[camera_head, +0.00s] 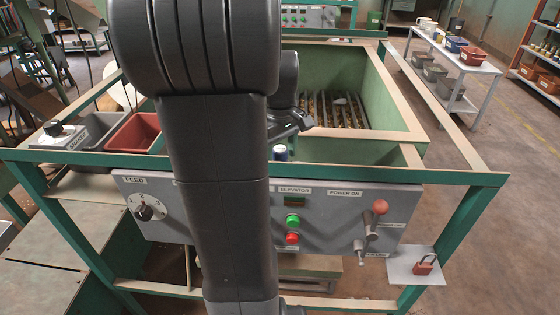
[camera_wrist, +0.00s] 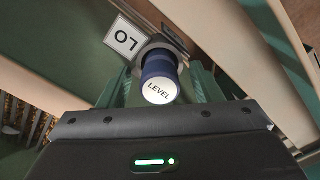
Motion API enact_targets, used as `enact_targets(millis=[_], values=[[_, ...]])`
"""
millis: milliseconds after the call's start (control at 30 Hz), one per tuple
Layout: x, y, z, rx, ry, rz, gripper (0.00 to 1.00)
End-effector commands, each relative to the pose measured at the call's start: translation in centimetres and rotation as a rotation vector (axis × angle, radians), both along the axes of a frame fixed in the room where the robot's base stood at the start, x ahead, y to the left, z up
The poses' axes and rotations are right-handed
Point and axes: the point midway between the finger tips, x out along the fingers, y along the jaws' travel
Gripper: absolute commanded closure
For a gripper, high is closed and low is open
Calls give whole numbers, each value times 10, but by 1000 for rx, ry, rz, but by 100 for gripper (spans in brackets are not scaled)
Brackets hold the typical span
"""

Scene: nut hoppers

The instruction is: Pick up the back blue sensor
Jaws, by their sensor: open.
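In the head view my gripper (camera_head: 304,122) is over the hopper frame, partly hidden by my arm. A small blue part with a pale top (camera_head: 280,152) shows just behind the control panel, beside my arm; I cannot tell whether it is the same sensor.
The grey control panel (camera_head: 330,215) with buttons and levers stands in front. The green hopper (camera_head: 385,95) with a grate lies behind, rimmed by beams. A red bin (camera_head: 135,132) is at left.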

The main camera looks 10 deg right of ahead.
Motion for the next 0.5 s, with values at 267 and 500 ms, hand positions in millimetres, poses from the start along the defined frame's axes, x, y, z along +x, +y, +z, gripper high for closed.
enact_targets(millis=[267, 500], values=[[0, 0, 0, 0, 0, 0, 79], [0, 0, 1, 0, 0, 0, 92]])
